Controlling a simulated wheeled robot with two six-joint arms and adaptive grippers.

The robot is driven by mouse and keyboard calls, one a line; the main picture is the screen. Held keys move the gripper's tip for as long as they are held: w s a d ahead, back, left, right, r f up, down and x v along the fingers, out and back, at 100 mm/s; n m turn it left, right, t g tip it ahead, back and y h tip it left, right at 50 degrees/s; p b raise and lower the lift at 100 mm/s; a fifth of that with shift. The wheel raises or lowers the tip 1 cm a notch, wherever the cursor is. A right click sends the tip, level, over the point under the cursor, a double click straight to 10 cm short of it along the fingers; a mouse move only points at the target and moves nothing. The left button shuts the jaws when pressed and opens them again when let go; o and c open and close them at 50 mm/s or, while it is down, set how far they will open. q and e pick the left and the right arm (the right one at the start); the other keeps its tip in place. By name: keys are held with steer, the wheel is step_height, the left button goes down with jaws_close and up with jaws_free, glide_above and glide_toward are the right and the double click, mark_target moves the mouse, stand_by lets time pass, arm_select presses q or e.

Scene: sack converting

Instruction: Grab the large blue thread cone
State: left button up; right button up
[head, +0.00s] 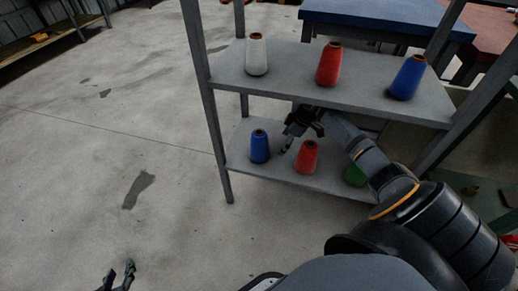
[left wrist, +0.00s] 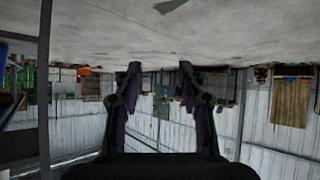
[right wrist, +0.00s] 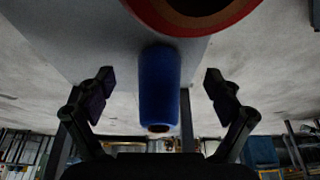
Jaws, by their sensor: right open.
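A blue thread cone (head: 260,147) stands upright at the left of the lower shelf; it also shows in the right wrist view (right wrist: 159,85), between and beyond my fingers. My left gripper (head: 121,275) is open and empty over the floor (left wrist: 157,70).
A red cone (head: 306,157) stands close to my right gripper, and a green cone (head: 355,175) is partly behind my right arm. White (head: 256,55) and red (head: 329,64) cones stand on the upper shelf (head: 290,88), above my right gripper. Floor left of the rack is clear.

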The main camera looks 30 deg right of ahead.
mark_target(259, 145)
arm_select(q)
steer(key=w+r+t, duration=0.3)
steer(key=r, duration=0.4)
steer(key=w+r+t+b, duration=0.1)
steer(key=w+r+t, duration=0.2)
steer(key=r, duration=0.5)
steer(key=shift+w+a+r+t, duration=0.2)
steer(key=shift+w+a+t, duration=0.2)
steer(key=shift+t, duration=0.4)
arm_select(e)
steer(key=w+a, duration=0.3)
steer(key=shift+w, duration=0.2)
